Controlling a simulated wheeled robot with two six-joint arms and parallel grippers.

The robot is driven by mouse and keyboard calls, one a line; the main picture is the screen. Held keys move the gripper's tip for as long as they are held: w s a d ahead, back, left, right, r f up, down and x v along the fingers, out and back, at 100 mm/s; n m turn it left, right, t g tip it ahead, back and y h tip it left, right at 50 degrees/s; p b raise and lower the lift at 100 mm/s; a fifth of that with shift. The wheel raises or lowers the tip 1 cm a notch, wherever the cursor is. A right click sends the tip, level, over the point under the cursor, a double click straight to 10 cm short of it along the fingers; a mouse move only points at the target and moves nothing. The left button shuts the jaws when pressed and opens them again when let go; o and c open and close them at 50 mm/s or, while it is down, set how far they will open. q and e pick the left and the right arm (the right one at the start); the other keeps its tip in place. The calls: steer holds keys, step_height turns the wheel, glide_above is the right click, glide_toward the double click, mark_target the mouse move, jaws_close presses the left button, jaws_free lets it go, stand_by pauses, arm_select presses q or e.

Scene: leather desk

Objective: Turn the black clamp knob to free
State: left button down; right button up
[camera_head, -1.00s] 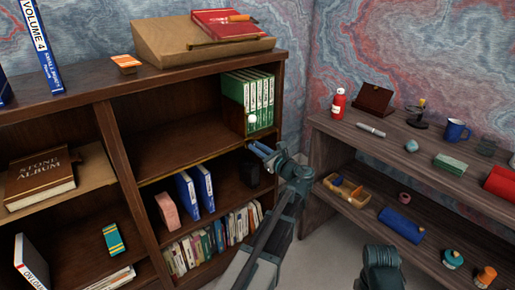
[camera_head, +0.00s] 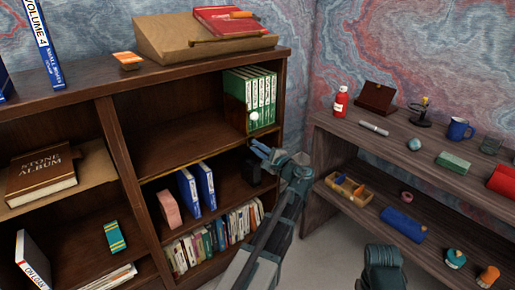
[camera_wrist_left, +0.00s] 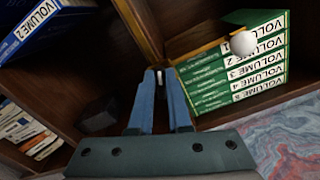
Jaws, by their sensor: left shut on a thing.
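My left gripper (camera_head: 256,146) reaches to the front edge of the bookcase's middle shelf (camera_head: 190,157), just below the green volumes. In the left wrist view its two blue fingers (camera_wrist_left: 159,74) meet at that edge, close together on a small thing with a pale spot between the tips. This thing is at the clamp knob's likely place, but the fingers mostly hide it, so its turn angle cannot be told.
Green volumes (camera_head: 262,98) stand above the fingers, with a white ball (camera_head: 253,116) in front of them. A black block (camera_head: 251,172) and blue books (camera_head: 206,186) are on the shelf below. A wooden side desk (camera_head: 450,178) is at the right.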

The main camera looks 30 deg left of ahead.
arm_select(q)
steer(key=shift+f+n, duration=0.15)
steer(key=shift+n, duration=0.95)
steer(key=shift+f+n, duration=0.1)
steer(key=shift+n, duration=1)
steer(key=c, duration=0.9)
jaws_free()
steer(key=shift+o, duration=0.2)
steer(key=v, duration=1.4)
